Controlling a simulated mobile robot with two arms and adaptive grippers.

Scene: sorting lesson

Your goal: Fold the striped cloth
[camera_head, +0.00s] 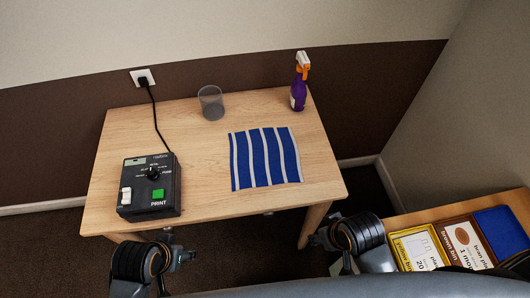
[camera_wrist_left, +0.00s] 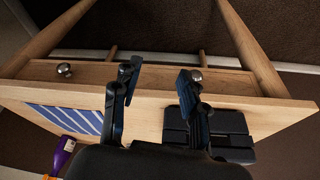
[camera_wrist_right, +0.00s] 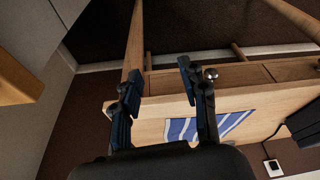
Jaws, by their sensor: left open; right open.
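The striped cloth (camera_head: 264,158), blue with white stripes, lies flat and spread out on the right half of the wooden table. Part of it shows in the left wrist view (camera_wrist_left: 82,118) and in the right wrist view (camera_wrist_right: 180,129), partly covered by a finger there. My left gripper (camera_wrist_left: 160,78) is open and empty, at the table's front edge, left of the cloth and near the printer box. My right gripper (camera_wrist_right: 160,82) is open and empty, off the table's front right corner. Neither gripper touches the cloth.
A dark box with a green PRINT button (camera_head: 158,194) stands at the table's (camera_head: 200,150) front left, its cord running to a wall socket (camera_head: 143,77). A mesh cup (camera_head: 211,103) and a purple spray bottle (camera_head: 298,88) stand at the back. Trays (camera_head: 417,249) sit at lower right.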

